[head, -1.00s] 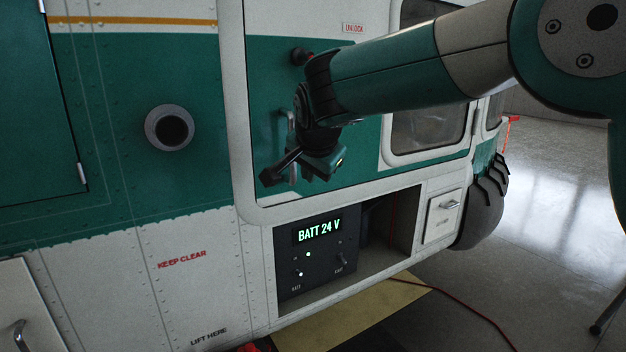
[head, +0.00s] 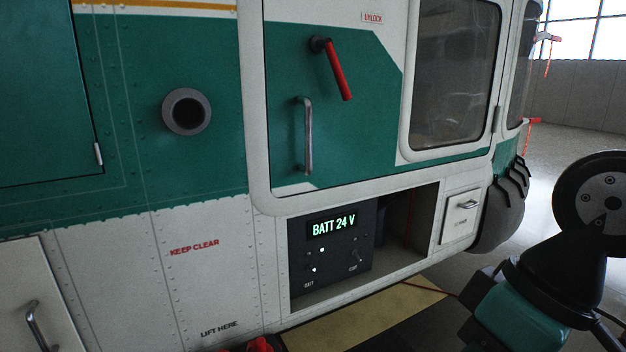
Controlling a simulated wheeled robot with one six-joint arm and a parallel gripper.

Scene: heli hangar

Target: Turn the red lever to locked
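The red lever (head: 338,75) is on the green upper part of the white-framed door in the head view. Its dark pivot is at the upper left, and its red handle slants down and slightly right. A small label reading UNLOCK (head: 373,17) is above and right of it. No label reading locked is visible. My gripper (head: 478,308) is at the lower right, well away from the lever and not touching it. Its fingertips are not clear, so I cannot tell whether it is open or shut.
A metal grab handle (head: 304,136) is on the door just below the lever. Below the door is an open bay with a BATT 24 V panel (head: 330,250). A round port (head: 186,112) is at left. The space before the lever is clear.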

